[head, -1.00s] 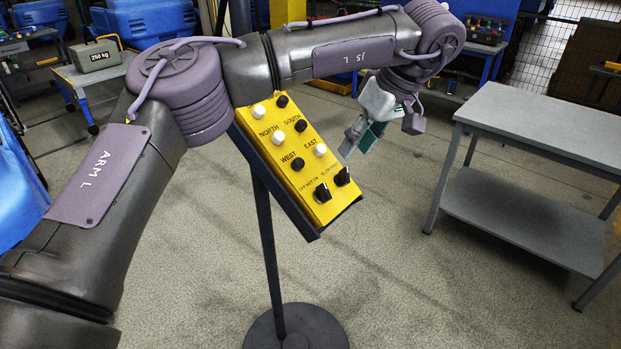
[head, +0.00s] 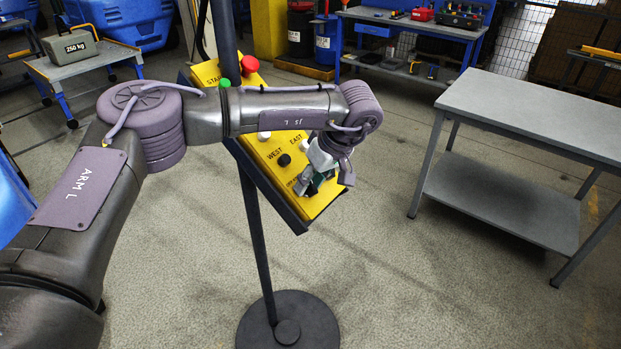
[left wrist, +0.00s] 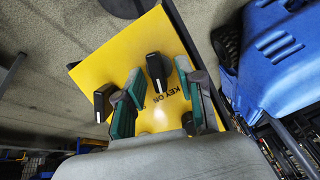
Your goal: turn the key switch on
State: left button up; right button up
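The yellow control panel (head: 262,152) is tilted on a dark stand. My left gripper (head: 311,183) is at its lower right end and hides the knobs there. In the left wrist view the panel (left wrist: 110,62) carries several black knobs. One black knob (left wrist: 158,72), with a white pointer line, sits beside upside-down lettering reading "KEY ON" (left wrist: 170,90). My left gripper (left wrist: 164,84) is open, with one green-padded finger on each side of that knob; I cannot tell whether either touches it. My right gripper is not in view.
A grey two-level table (head: 530,120) stands to the right. A "250 kg" weight (head: 70,47) lies on a small cart (head: 75,67) at the back left. The stand's round base (head: 310,320) is on the floor. A blue object (left wrist: 275,60) shows right of the panel in the wrist view.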

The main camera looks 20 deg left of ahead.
pick_arm(q)
jog(key=shift+c, duration=0.3)
jog(key=shift+s, duration=0.1)
grip_shut()
jog(key=shift+d, duration=0.1)
jog(key=m, duration=0.3)
jog(key=m+g+y, duration=0.1)
jog(key=shift+d+f+m+p, duration=0.1)
jog(key=shift+f+m+p, duration=0.15)
jog(key=shift+m+p, duration=0.15)
jog(key=shift+o, duration=0.2)
grip_release()
jog(key=shift+w, duration=0.2)
jog(key=shift+r, duration=0.1)
